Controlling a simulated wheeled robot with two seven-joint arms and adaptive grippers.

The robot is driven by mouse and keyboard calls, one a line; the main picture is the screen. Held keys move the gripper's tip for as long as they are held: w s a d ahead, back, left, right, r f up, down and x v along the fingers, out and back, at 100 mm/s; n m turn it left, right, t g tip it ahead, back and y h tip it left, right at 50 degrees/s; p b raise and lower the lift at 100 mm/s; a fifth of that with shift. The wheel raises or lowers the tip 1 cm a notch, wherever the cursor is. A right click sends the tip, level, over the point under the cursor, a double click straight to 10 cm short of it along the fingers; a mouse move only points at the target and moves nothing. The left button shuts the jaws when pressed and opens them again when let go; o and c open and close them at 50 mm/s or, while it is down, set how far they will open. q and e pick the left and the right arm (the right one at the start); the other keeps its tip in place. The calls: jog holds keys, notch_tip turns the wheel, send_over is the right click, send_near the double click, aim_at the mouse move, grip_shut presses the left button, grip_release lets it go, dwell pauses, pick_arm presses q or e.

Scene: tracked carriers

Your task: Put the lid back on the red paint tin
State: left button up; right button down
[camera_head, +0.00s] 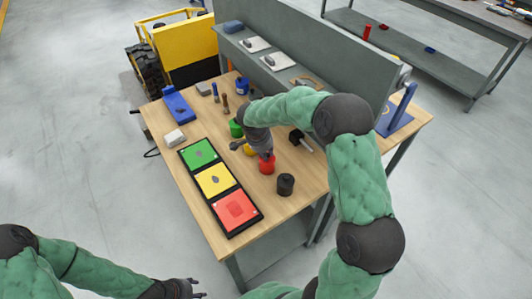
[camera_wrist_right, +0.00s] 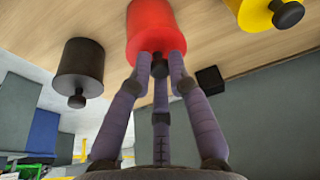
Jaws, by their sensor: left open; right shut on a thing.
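The red paint tin (camera_head: 267,166) stands on the wooden table, right of the tray's colour squares. It fills the top middle of the right wrist view (camera_wrist_right: 160,25). My right gripper (camera_head: 265,156) is directly over the tin, pointing down. In the right wrist view, its fingers (camera_wrist_right: 160,62) are shut around the dark knob (camera_wrist_right: 160,68) of the lid. The lid shows at the tin's top; I cannot tell whether it is fully seated. My left gripper (camera_head: 190,289) is open and empty, low in the head view, away from the table.
A dark tin (camera_head: 285,184) stands just right of the red one. Green (camera_head: 236,128) and yellow (camera_head: 248,149) tins stand behind, partly hidden by my right arm. A black tray (camera_head: 226,229) with green, yellow and red squares lies left. A black-headed tool (camera_head: 297,137) lies to the right.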

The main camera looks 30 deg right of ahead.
jog(key=shift+b, duration=0.45)
dwell(0.3)
dwell(0.3)
jog(key=c, duration=0.6)
grip_release()
jog(key=shift+r, duration=0.1)
jog(key=shift+r+p, duration=1.45)
jog(key=shift+r, duration=1.95)
grip_shut()
